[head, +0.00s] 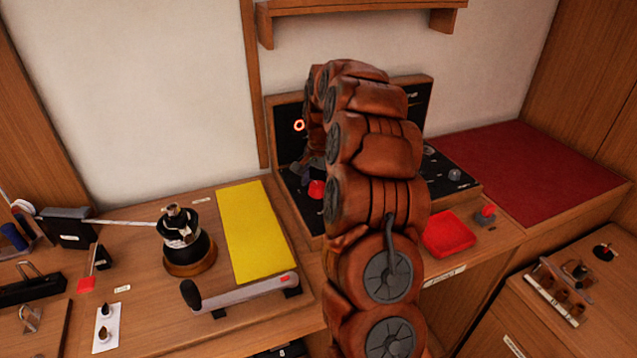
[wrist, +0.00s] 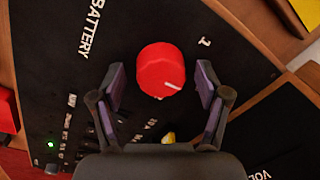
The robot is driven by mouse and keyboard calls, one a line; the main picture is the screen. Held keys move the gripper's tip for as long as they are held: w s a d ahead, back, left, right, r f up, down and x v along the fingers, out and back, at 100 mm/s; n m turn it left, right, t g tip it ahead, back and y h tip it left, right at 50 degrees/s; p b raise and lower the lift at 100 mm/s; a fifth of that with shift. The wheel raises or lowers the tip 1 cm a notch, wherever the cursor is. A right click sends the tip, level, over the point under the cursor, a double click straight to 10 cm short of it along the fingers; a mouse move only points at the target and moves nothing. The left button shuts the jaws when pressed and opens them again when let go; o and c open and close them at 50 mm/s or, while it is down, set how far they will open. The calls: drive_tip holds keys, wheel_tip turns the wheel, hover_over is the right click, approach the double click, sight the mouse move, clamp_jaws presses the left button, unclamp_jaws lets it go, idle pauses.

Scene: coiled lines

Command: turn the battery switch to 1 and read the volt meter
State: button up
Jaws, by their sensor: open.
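The battery switch is a red round knob (wrist: 153,66) on a black panel, seen in the wrist view beside the word BATTERY. Its white pointer line points to the lower right, while the mark 1 sits at its upper right. My gripper (wrist: 161,88) is open, with one finger on each side of the knob's lower part; I cannot tell if they touch it. In the head view the red knob (head: 316,189) shows left of my arm, which hides much of the panel. Part of a label starting VOL (wrist: 265,168) shows at the wrist view's lower right; no meter reading is visible.
A small green light (wrist: 50,144) glows on the panel. In the head view, an orange-lit ring (head: 299,125) is on the upright panel.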

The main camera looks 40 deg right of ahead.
drive_tip(key=c, duration=1.2)
drive_tip(key=shift+o, duration=0.2)
drive_tip(key=shift+n+b, duration=0.3)
drive_tip(key=shift+f+n+b, duration=0.2)
drive_tip(key=shift+n+b, duration=0.95)
drive_tip(key=shift+n, duration=0.05)
drive_tip(key=n+b, duration=0.1)
drive_tip(key=n, duration=0.1)
drive_tip(key=shift+w+n+b, duration=0.1)
drive_tip(key=shift+n+b, duration=0.25)
drive_tip(key=shift+n, duration=0.05)
drive_tip(key=n+b, duration=0.1)
drive_tip(key=n, duration=0.5)
drive_tip(key=shift+d+r+b, duration=0.1)
drive_tip(key=shift+r+b, duration=0.1)
drive_tip(key=shift+b, duration=0.15)
